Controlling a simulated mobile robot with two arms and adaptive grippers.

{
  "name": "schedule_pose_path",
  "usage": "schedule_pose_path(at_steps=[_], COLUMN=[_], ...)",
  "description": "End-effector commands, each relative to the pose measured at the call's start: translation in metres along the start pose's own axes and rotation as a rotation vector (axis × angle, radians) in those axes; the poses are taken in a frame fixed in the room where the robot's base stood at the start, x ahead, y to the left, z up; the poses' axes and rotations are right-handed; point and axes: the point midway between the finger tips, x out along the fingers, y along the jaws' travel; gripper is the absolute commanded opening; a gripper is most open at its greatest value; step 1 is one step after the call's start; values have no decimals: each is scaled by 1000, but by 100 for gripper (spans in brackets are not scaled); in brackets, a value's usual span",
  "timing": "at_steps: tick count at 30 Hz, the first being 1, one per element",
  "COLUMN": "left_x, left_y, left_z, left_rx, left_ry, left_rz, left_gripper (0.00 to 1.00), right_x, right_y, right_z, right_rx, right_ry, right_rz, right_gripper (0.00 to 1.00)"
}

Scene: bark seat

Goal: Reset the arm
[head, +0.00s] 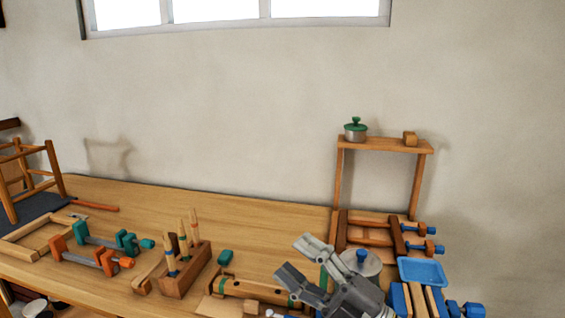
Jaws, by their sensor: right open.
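My right gripper (312,262) reaches in from the bottom right of the head view, over the right part of the wooden bench (140,205). Its two grey fingers point up and to the left and stand apart, with nothing seen between them. It is above or beside a long wooden piece (255,291) with dark holes; whether it touches anything I cannot tell. My left gripper is not in view.
A wooden rack (384,144) bears a green-lidded pot (355,132). A stool (30,175) stands left. The bench's back middle is clear.

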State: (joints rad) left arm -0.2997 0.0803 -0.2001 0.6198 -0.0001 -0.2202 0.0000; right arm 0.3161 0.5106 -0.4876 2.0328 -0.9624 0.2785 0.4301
Motion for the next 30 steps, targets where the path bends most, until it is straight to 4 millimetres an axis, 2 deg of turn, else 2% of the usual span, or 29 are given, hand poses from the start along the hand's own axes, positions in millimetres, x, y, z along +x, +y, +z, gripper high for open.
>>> schedule_pose_path(at_steps=[4, 8, 12, 16, 19, 22, 27, 30], left_x=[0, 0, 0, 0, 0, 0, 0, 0], left_y=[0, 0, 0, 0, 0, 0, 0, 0], left_z=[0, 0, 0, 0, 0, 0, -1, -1], left_rx=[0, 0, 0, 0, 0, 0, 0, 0], left_ry=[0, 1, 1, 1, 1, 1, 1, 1], left_rz=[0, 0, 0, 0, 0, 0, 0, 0], left_gripper=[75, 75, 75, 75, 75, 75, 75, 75], right_x=[-27, -66, -122, -182, -230, -276, -336, -362], right_y=[11, 3, -25, -67, -105, -143, -193, -212], right_z=[35, 70, 98, 108, 101, 81, 29, -4], right_rx=[169, 319, 484, 642, 765, 888, 1062, 1147], right_ry=[-259, -511, -799, -1070, -1273, -1465, -1714, -1822], right_rz=[162, 251, 289, 268, 217, 136, -33, -136], right_gripper=[53, 53, 53, 53, 53, 53, 53, 53])
